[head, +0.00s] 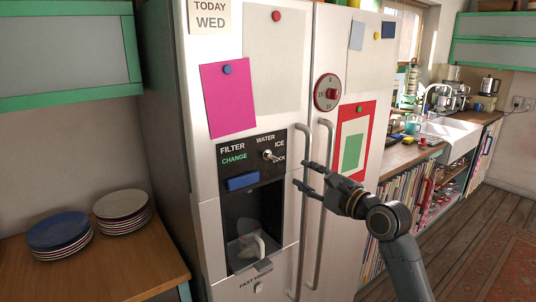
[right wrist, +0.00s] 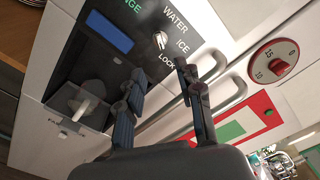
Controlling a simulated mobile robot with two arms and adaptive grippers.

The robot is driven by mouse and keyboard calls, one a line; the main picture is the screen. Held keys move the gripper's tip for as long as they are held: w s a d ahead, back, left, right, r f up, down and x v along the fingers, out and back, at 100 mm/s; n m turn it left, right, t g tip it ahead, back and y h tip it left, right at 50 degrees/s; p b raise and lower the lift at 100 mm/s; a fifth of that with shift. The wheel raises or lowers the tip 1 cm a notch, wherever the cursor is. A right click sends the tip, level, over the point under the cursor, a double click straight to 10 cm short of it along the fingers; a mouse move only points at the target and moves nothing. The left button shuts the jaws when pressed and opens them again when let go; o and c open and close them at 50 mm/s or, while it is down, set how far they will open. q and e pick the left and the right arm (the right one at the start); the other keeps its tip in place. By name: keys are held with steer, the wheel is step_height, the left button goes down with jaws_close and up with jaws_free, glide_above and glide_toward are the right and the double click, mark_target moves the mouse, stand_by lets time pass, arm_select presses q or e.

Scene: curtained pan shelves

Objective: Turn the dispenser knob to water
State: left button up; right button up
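The dispenser knob (head: 268,155) is a small light lever on the dark dispenser panel (head: 250,152) of the white fridge. The words WATER above it, ICE to its right and LOCK below right surround it. I cannot tell for sure which word it points at. The knob also shows in the right wrist view (right wrist: 160,40), beyond the fingertips. My right gripper (head: 301,174) is in front of the fridge handles, right of and slightly below the knob, apart from it. Its fingers are spread and empty, as the right wrist view (right wrist: 161,74) also shows. My left gripper is out of view.
Two long vertical handles (head: 304,225) stand out from the fridge doors close to my right gripper. A red round timer (head: 327,93) and magnets are on the doors. Stacked plates (head: 59,232) stand on the wooden counter at left. Floor (head: 470,240) is open at right.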

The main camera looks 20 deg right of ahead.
steer(key=p, duration=0.2)
glide_toward(273, 158)
steer(key=x, duration=0.3)
steer(key=p+x, duration=0.1)
steer(key=x, duration=0.3)
steer(key=shift+r, duration=0.2)
steer(key=shift+w+a+f, duration=0.1)
steer(key=shift+w+a, duration=0.15)
steer(key=shift+w, duration=0.25)
steer(key=shift+w+a+p, duration=0.1)
steer(key=shift+w+p, duration=0.1)
steer(key=shift+p, duration=0.1)
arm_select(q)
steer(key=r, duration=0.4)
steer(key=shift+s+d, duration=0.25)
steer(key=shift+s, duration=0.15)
arm_select(e)
jaws_close()
